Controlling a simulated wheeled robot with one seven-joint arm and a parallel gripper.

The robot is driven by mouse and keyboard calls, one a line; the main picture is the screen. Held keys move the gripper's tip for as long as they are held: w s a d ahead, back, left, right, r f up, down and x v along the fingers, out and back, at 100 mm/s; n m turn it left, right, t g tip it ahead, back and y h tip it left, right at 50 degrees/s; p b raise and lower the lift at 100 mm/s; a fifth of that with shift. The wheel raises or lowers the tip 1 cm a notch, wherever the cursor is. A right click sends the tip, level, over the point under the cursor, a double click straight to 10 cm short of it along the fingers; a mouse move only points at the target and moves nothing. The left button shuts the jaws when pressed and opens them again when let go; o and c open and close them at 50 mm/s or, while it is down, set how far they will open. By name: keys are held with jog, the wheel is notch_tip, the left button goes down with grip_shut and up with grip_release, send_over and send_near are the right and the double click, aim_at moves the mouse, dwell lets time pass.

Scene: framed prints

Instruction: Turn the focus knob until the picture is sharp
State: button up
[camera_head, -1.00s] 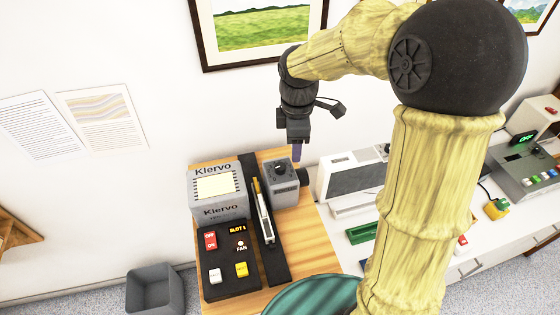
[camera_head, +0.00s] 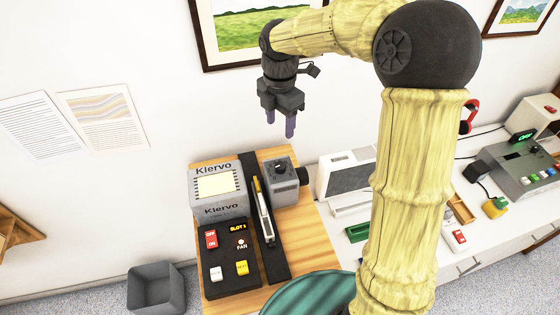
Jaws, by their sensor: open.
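A small grey box (camera_head: 285,188) stands on the wooden table (camera_head: 312,240). It has a dark round knob (camera_head: 281,163) on top and a black round part (camera_head: 304,175) on its right side; I cannot read which one is the focus knob. A grey Kiervo unit (camera_head: 205,205) with a pale lit screen (camera_head: 215,184) stands to its left; the screen is too small to judge its sharpness. My gripper (camera_head: 280,130) points down with its two purple fingers apart and empty. It hangs above the grey box, clear of it.
A black panel (camera_head: 224,285) with switches is at the table's front left, beside a dark strip holding a slim tool (camera_head: 264,215). A teal round seat (camera_head: 310,295) is in front. A white bench with devices is at right. A grey bin (camera_head: 156,290) stands on the floor.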

aim_at(280, 165)
notch_tip(280, 165, down, 16)
jog(key=p, duration=0.3)
jog(key=shift+r, duration=0.2)
jog(key=shift+s, duration=0.1)
jog(key=c, duration=1)
